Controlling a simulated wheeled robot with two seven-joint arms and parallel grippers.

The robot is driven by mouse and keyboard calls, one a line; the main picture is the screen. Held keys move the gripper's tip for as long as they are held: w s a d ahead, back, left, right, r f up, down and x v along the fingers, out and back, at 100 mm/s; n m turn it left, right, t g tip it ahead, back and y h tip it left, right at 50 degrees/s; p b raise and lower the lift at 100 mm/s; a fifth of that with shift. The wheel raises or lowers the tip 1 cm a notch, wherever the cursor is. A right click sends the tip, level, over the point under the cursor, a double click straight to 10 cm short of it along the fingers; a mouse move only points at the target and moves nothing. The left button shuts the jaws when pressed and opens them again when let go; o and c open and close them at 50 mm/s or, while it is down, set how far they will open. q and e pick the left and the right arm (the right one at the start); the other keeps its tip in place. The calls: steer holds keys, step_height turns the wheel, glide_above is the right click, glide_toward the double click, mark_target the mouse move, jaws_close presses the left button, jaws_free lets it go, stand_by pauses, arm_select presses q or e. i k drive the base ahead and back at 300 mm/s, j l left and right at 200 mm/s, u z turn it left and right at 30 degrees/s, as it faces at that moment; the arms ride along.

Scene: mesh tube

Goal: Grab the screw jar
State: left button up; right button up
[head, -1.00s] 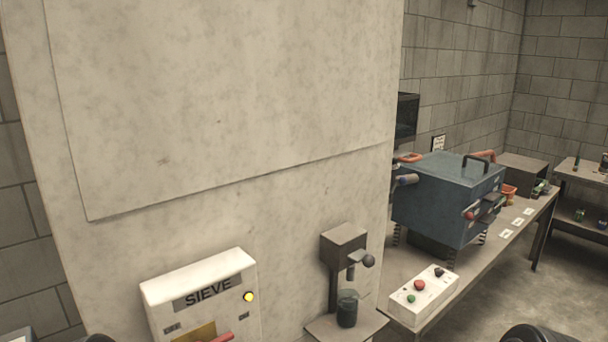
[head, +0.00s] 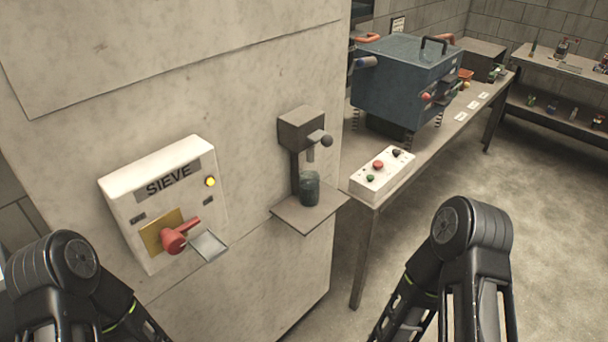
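A small dark grey-green jar (head: 310,188) stands upright on a small wall shelf (head: 308,216), under a dark dispenser-like device (head: 302,130) with a black knob. I take it for the screw jar; its contents are too small to make out. My two black arms show at the lower left and lower right of the head view. Both grippers are outside the picture, below its lower edge. Neither arm touches the jar.
A white SIEVE box (head: 165,200) with a red lever (head: 178,238) and yellow light is on the wall left of the shelf. At right, a table (head: 440,150) carries a blue machine (head: 400,80) and a button box (head: 382,172). The floor at right is clear.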

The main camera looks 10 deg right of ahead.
mark_target(309, 180)
steer(key=i+l+z, duration=0.1)
steer(key=l, duration=0.3)
steer(key=l+z, duration=0.1)
steer(key=l, duration=0.25)
steer(key=i+l+z, duration=0.1)
steer(key=l, duration=0.25)
steer(key=i+l+z, duration=0.1)
steer(key=l, duration=0.25)
steer(key=i+l+z, duration=0.1)
steer(key=i+l, duration=0.15)
steer(key=l, duration=0.1)
